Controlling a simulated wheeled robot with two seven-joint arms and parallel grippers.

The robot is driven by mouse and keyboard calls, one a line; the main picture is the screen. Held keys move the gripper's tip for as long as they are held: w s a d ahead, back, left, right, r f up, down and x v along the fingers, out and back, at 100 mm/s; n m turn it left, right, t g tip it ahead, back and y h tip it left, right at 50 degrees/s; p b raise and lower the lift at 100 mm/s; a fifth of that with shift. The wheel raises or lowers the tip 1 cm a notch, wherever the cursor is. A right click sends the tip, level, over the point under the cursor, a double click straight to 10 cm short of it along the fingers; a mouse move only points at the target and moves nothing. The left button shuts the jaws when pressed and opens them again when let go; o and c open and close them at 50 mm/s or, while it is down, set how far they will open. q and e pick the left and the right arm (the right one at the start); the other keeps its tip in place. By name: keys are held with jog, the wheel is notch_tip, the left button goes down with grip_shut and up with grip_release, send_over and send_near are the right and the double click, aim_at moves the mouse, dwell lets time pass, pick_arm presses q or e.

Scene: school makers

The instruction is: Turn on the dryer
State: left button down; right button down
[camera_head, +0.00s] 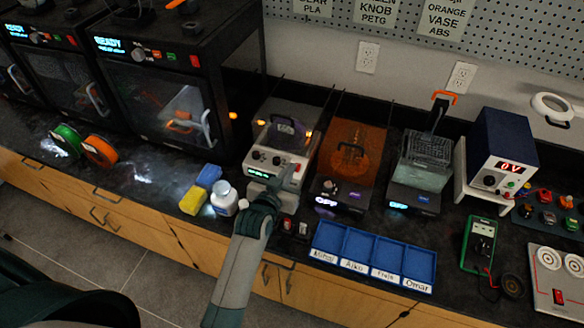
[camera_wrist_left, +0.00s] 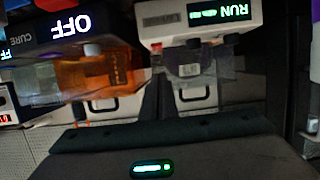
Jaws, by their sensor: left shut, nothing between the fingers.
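The dryer appears to be the pale grey box with knobs on its front (camera_head: 278,158), in the middle of the bench in the head view. In the left wrist view, turned upside down, a white front panel (camera_wrist_left: 175,27) has a lit green display reading RUN; it appears to be the same box. My left gripper (camera_head: 272,190) is at the lower front of this box, shut and empty. It hides part of the front, and I cannot tell whether it touches. My right gripper is not in view.
Right of the dryer stand an orange curing box (camera_head: 350,152) reading OFF and a clear-lidded box (camera_head: 422,160), also OFF. A white bottle (camera_head: 224,200) and a yellow sponge (camera_head: 193,201) lie left of my gripper. A blue labelled tray (camera_head: 375,248) lies at front right.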

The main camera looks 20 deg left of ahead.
pick_arm(q)
jog(key=s+b, duration=0.2)
jog(key=s, duration=0.5)
jog(key=shift+a+r, duration=0.15)
jog(key=shift+r, duration=0.25)
